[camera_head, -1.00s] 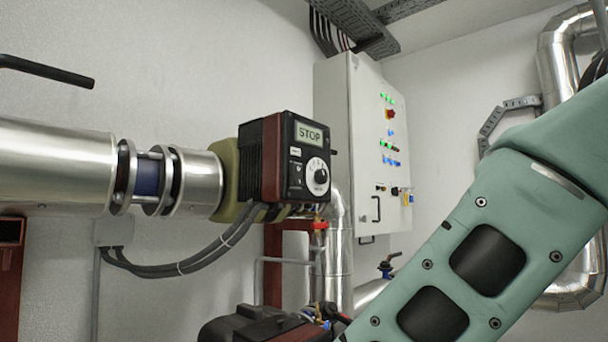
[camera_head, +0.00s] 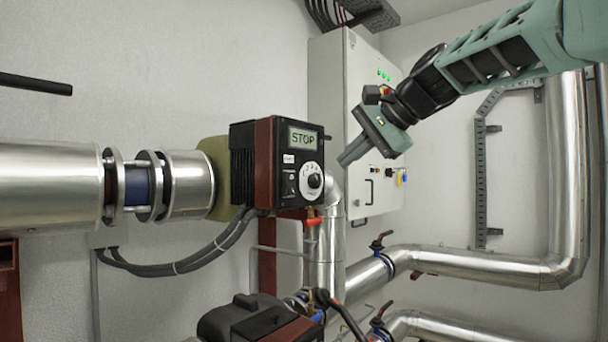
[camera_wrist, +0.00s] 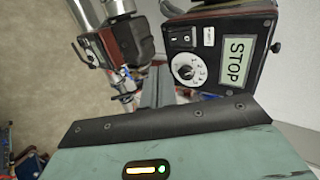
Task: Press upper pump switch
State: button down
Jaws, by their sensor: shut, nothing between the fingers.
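The upper pump (camera_head: 264,165) has a dark control box with a "STOP" display (camera_head: 303,138), a round white dial (camera_head: 312,182) and a small black rocker switch (camera_head: 290,186) left of the dial. In the wrist view the box shows turned on its side, with the switch (camera_wrist: 181,38) near its top and the dial (camera_wrist: 187,69) below. My gripper (camera_head: 345,160) is shut and empty, just right of the box in the head view and apart from the switch in the picture. The fingers (camera_wrist: 158,88) also show in the wrist view; their exact distance from the box is unclear.
A lower pump (camera_head: 250,322) stands below. A grey electrical cabinet (camera_head: 328,110) is on the wall behind my gripper. Silver pipes (camera_head: 480,266) with valve handles run at the lower right. Grey cables (camera_head: 190,262) hang from the upper pump.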

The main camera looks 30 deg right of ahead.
jog(key=shift+s+d+r, duration=0.1)
jog(key=shift+d+r, duration=0.15)
jog(key=shift+r, duration=0.05)
jog(key=p, duration=0.3)
send_near(293, 193)
notch_tip(293, 193, down, 3)
jog(key=w, duration=0.1)
jog(key=w+a+p, duration=0.1)
jog(key=w, duration=0.2)
jog(key=shift+w+a+f+p, duration=0.35)
